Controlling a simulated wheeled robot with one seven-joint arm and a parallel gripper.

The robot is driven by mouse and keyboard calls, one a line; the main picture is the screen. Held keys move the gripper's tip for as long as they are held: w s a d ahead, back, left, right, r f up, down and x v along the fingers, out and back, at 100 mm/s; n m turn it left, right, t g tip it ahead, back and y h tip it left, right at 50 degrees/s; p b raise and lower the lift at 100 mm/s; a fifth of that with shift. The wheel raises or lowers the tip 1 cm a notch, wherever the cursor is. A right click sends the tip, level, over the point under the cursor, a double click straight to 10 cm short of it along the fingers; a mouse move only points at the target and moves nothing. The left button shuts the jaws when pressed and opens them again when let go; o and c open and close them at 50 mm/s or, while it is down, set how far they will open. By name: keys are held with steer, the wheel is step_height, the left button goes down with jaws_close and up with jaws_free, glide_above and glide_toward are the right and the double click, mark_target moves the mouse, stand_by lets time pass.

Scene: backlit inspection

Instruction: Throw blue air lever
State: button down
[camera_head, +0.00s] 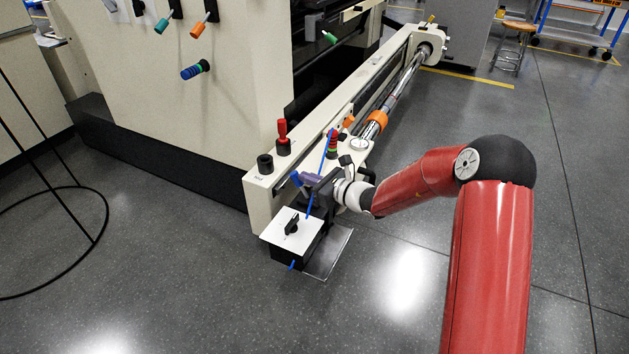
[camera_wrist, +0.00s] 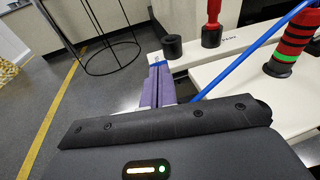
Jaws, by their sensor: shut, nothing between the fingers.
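A short blue handle (camera_head: 296,179) shows at the near end of the cream machine rail, just beyond my fingertips; I take it for the blue air lever. A small bit of blue (camera_wrist: 157,63) shows past the fingertips in the wrist view. Most of the lever is hidden, and I cannot tell whether the fingers touch it. My gripper (camera_head: 309,178) is shut and empty, with its purple fingers together; they also show in the wrist view (camera_wrist: 157,88). A thin blue hose (camera_wrist: 255,48) runs beside the fingers.
A red knob (camera_head: 282,130), a black knob (camera_head: 265,164) and a banded red-black handle (camera_head: 332,146) stand close by on the rail. A white-topped box (camera_head: 276,235) with a black switch is just below my gripper. A black wire stand (camera_head: 62,205) is at left. The floor in front is clear.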

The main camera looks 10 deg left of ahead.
steer(key=shift+w+a, duration=0.15)
steer(key=shift+a, duration=0.15)
steer(key=shift+a, duration=0.1)
stand_by(0.4)
